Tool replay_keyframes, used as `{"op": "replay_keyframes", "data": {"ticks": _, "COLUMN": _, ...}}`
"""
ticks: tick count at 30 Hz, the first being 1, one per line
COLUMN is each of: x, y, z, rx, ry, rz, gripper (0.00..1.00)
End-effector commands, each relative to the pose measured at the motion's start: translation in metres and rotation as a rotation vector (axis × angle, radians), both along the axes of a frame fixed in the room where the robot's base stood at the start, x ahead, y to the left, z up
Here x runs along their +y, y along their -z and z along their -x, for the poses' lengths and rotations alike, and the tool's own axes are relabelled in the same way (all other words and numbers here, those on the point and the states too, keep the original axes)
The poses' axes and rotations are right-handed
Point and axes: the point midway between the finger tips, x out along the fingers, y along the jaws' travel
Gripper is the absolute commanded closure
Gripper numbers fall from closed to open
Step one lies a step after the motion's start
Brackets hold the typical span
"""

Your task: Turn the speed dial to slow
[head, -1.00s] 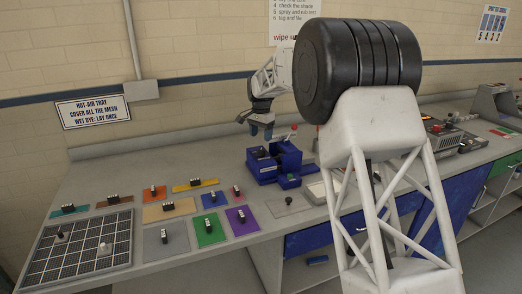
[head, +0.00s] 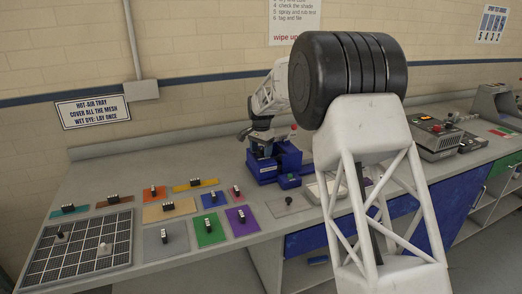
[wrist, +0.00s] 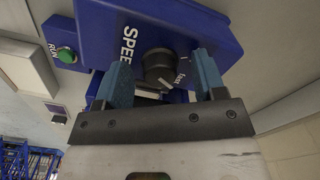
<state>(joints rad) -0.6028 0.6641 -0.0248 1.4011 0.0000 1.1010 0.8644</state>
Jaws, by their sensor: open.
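The speed dial (wrist: 159,68) is a dark round knob on a blue panel (wrist: 205,22) marked SPEED, in the wrist view. A white mark, partly readable as "fast", shows at its right. The slow marking is not readable. My gripper (wrist: 164,76) is open, its two blue fingers on either side of the dial, with gaps visible. I cannot tell whether either finger touches it. In the head view my gripper (head: 264,150) is at the blue machine (head: 288,158), and the dial is hidden there.
A green RUN button (wrist: 66,54) sits on a small blue box left of the dial. Coloured swatches (head: 208,230) with dark blocks and a gridded tray (head: 84,252) lie on the bench to the left. A grey device (head: 436,140) stands to the right.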

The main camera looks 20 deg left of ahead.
Motion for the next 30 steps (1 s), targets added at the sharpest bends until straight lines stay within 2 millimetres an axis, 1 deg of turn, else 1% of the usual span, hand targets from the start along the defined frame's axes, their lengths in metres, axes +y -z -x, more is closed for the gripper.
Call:
{"op": "replay_keyframes", "data": {"ticks": 1, "x": 0.0, "y": -0.0001, "z": 0.0, "rx": 0.0, "ry": 0.0, "rz": 0.0, "gripper": 0.36}}
{"op": "replay_keyframes", "data": {"ticks": 2, "x": 0.0, "y": -0.0001, "z": 0.0, "rx": 0.0, "ry": 0.0, "rz": 0.0, "gripper": 0.39}}
{"op": "replay_keyframes", "data": {"ticks": 9, "x": 0.0, "y": -0.0002, "z": 0.0, "rx": 0.0, "ry": 0.0, "rz": 0.0, "gripper": 0.76}}
{"op": "replay_keyframes", "data": {"ticks": 11, "x": 0.0, "y": -0.0002, "z": 0.0, "rx": 0.0, "ry": 0.0, "rz": 0.0, "gripper": 0.85}}
{"op": "replay_keyframes", "data": {"ticks": 22, "x": 0.0001, "y": -0.0003, "z": -0.0001, "rx": 0.0, "ry": -0.043, "rz": 0.0, "gripper": 0.85}}
{"op": "replay_keyframes", "data": {"ticks": 30, "x": -0.0002, "y": -0.0006, "z": 0.0, "rx": 0.0, "ry": -0.182, "rz": 0.0, "gripper": 0.85}}
